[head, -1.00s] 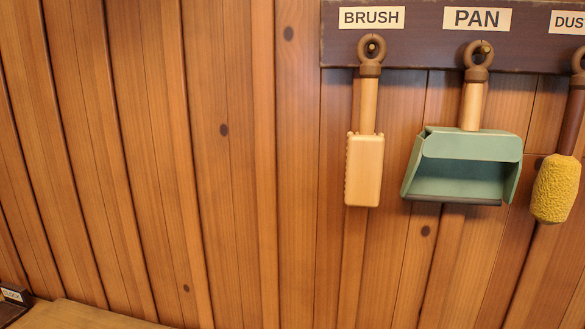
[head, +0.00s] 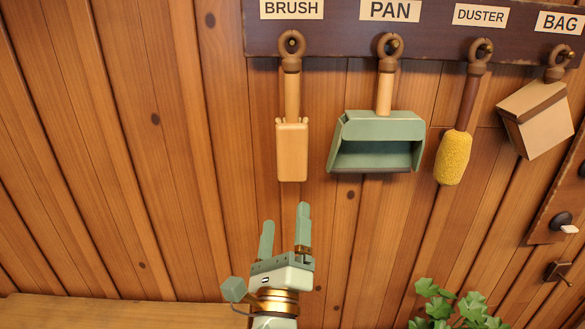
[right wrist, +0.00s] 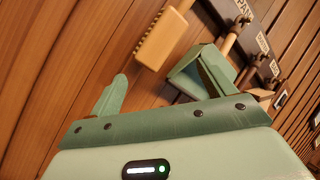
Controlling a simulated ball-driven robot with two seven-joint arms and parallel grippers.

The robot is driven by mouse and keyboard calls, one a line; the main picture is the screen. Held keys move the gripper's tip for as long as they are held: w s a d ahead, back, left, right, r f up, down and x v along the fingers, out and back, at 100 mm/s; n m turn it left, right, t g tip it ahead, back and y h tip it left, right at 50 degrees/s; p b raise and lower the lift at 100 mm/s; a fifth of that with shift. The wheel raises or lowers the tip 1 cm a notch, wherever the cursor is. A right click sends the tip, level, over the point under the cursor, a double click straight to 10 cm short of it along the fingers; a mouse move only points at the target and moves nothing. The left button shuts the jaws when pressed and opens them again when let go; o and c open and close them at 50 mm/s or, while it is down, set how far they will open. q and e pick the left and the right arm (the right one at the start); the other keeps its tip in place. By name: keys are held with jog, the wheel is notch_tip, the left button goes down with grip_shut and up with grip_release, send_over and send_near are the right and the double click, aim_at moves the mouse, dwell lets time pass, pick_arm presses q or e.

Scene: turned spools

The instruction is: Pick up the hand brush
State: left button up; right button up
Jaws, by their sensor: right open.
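The hand brush (head: 291,150) hangs by its ring from a peg under the BRUSH label (head: 291,9), with its pale wooden block pointing down. My right gripper (head: 285,222) is below the brush, open and empty, its two green fingers pointing up toward it and apart from it. In the right wrist view the brush (right wrist: 160,42) hangs ahead, its bristle side showing at left. One green finger (right wrist: 112,95) stands at left there. My left gripper is in no view.
A green dustpan (head: 378,130) hangs just right of the brush. A yellow duster (head: 453,158) and a bag (head: 537,118) hang farther right on the dark rail (head: 345,42). A leafy plant (head: 450,306) is at lower right. The plank wall left of the brush is clear.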

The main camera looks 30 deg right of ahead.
notch_tip(320, 180, up, 5)
jog(key=s+d+m+g+p, duration=0.1)
jog(key=s+m+g, duration=0.1)
jog(key=m, duration=0.4)
jog(key=m+g+y+p, duration=0.2)
jog(key=m+y, duration=0.1)
jog(key=y, duration=0.1)
send_near(291, 155)
jog(key=d+x, duration=0.1)
jog(key=x, duration=0.4)
jog(key=p+x, duration=0.1)
jog(key=x, duration=0.2)
jog(key=shift+w+a+f, duration=0.15)
jog(key=shift+w, duration=0.5)
jog(key=shift+s, duration=0.1)
jog(key=c, duration=0.4)
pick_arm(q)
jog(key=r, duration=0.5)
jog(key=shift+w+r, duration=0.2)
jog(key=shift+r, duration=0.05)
pick_arm(e)
jog(key=c, duration=0.8)
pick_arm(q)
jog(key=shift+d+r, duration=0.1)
pick_arm(e)
jog(key=shift+c, duration=0.2)
